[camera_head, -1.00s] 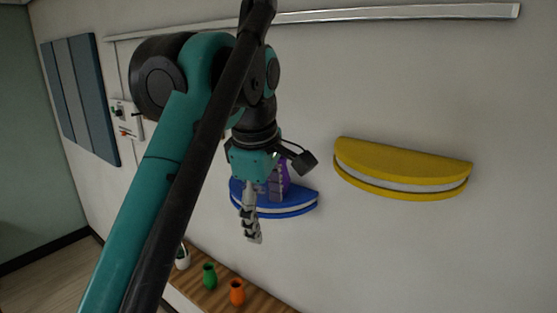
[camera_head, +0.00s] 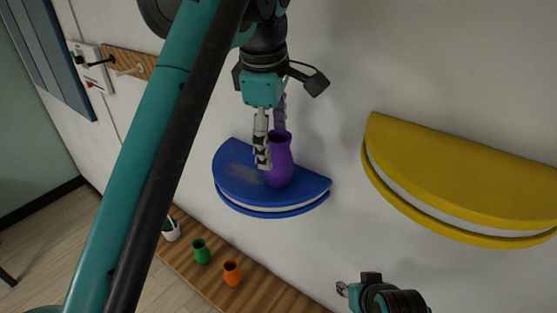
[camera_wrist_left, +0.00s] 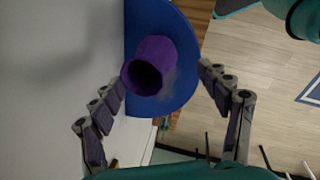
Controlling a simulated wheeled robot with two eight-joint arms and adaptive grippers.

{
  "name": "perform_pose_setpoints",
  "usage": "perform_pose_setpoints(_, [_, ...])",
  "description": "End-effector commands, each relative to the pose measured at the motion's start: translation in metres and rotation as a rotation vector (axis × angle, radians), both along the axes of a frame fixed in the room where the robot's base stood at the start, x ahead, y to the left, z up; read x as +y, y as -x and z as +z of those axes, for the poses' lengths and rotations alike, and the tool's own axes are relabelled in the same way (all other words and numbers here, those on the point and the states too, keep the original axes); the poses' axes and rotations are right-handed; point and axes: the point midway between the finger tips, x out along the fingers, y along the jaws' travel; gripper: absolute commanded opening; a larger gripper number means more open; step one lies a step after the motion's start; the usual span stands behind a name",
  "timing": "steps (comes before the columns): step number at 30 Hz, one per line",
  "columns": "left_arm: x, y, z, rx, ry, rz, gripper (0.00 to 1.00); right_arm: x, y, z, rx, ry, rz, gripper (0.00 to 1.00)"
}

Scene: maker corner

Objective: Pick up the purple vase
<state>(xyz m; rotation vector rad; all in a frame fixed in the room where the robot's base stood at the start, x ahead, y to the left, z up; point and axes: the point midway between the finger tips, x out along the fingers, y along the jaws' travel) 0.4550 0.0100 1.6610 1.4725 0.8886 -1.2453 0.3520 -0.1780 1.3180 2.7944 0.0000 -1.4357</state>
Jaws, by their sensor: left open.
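The purple vase (camera_head: 280,165) stands upright on the blue half-round wall shelf (camera_head: 231,182). In the left wrist view the vase (camera_wrist_left: 156,52) shows its dark open mouth, above the same blue shelf (camera_wrist_left: 188,60). My left gripper (camera_head: 270,146) is open at the vase, with one finger in front and the other partly hidden behind its neck. In the left wrist view the open left fingers (camera_wrist_left: 160,74) have the vase between them, nearer the left finger; contact is unclear. My right gripper (camera_head: 345,289) is at the lower edge, its fingers too small to judge.
A yellow half-round shelf (camera_head: 470,180) sits on the wall to the right, empty. Below, a wooden surface (camera_head: 205,280) holds a green vase (camera_head: 201,251), an orange vase (camera_head: 232,272) and a potted plant (camera_head: 171,231). The wall is close to the left gripper.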

Motion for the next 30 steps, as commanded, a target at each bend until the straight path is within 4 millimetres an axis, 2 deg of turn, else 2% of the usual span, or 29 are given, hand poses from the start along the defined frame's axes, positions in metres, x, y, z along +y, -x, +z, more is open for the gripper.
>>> perform_pose_setpoints(3, [-0.001,-0.004,-0.020,0.000,0.000,0.000,0.76,0.000,0.000,-0.004,0.000,0.000,0.000,0.40])
perform_pose_setpoints(11, [-0.004,-0.009,-0.042,0.001,0.000,0.000,0.76,0.000,0.000,-0.005,0.000,0.000,0.000,0.40])
perform_pose_setpoints(18, [-0.009,-0.017,-0.076,0.000,0.000,0.001,0.76,0.000,0.000,-0.006,0.000,0.000,0.000,0.40])
perform_pose_setpoints(27, [-0.010,-0.019,-0.082,0.000,0.000,0.000,0.76,0.000,0.000,-0.006,0.000,0.000,0.000,0.40])
perform_pose_setpoints(28, [-0.010,-0.018,-0.082,0.000,0.000,0.000,0.71,0.000,0.000,-0.006,0.000,0.000,0.000,0.40])
perform_pose_setpoints(30, [-0.010,-0.018,-0.082,0.000,0.000,0.000,0.52,0.000,0.000,-0.006,0.000,0.000,0.000,0.40])
